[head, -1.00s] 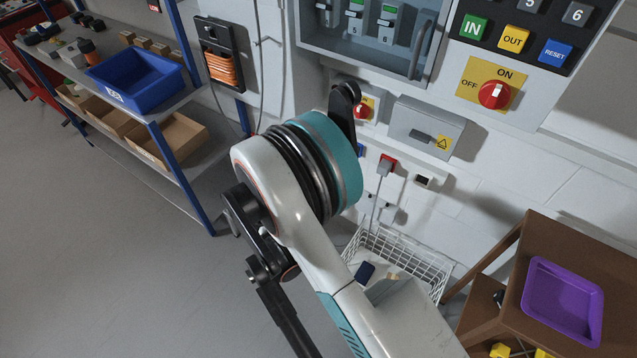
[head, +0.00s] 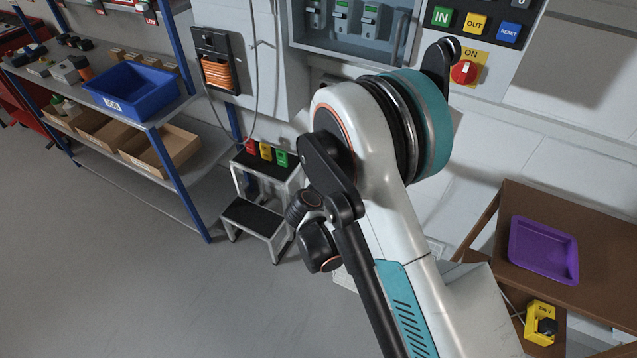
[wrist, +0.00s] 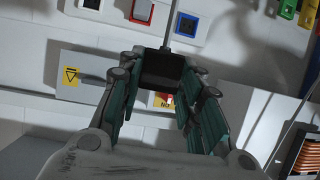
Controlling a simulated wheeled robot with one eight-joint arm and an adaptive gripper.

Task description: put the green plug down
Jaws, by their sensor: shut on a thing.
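My gripper (wrist: 162,72) is shut on a dark, block-shaped plug (wrist: 162,68) in the wrist view. A grey cable runs from this plug towards the top edge. The face of the plug looks black, and I cannot tell whether any of it is green. In the head view my arm fills the middle, and I cannot make out the fingers.
A blue-framed socket (wrist: 187,24) is on the wall in the wrist view. A shelf with a blue bin (head: 131,90) is at left in the head view. A purple tray (head: 543,250) lies on a brown table at right. The floor at lower left is clear.

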